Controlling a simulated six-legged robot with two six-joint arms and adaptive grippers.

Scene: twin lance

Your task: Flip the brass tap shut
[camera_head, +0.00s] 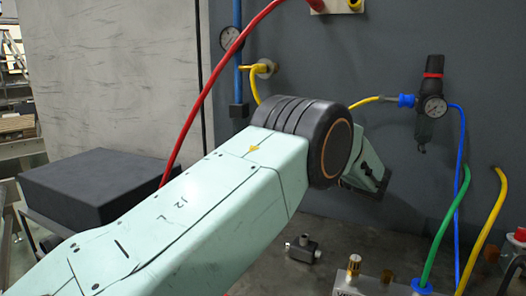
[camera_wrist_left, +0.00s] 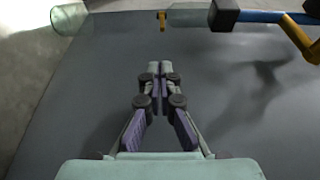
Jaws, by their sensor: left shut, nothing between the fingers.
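A brass fitting (camera_head: 263,68) with a yellow hose stands beside the blue pipe on the grey panel in the head view; I take it for the tap. In the left wrist view a brass-yellow bar (camera_wrist_left: 298,38) crosses the blue pipe at the top right, probably the same fitting. I cannot tell how its handle stands. My left gripper (camera_wrist_left: 153,70) is shut and empty in the wrist view, pointing along the panel, apart from the bar, which lies to its upper right. In the head view my left arm hides its fingers. My right gripper is not in view.
A dark block (camera_head: 238,110) sits on the blue pipe, below a gauge (camera_head: 231,38). A red hose (camera_head: 205,95) arcs past on the left. A filter regulator (camera_head: 431,105) hangs on the right. A small grey fitting (camera_head: 303,249) lies on the bench. A black box (camera_head: 95,185) stands left.

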